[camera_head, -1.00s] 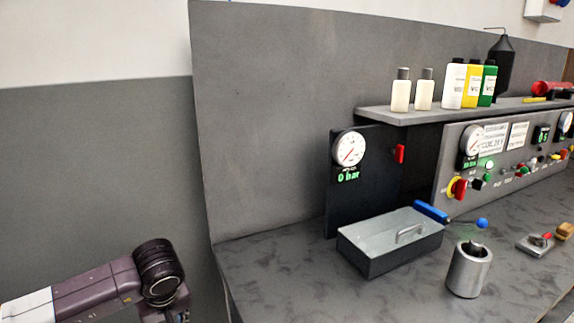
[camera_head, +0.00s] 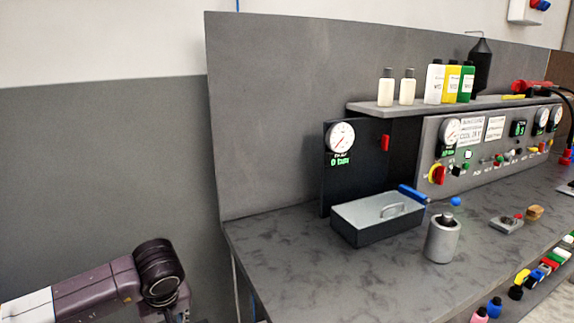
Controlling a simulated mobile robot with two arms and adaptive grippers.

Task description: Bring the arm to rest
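One of my arms (camera_head: 100,285) comes in at the lower left, purple-grey with a dark ribbed joint. It stands apart from the workbench (camera_head: 300,270), to the left of its front corner. No gripper shows; the arm's far end is cut off by the lower edge of the picture. My other arm is not in view.
Behind are a gauge panel (camera_head: 352,170), a control panel (camera_head: 470,155) and a shelf (camera_head: 400,108) with bottles. The bench's left front is clear.

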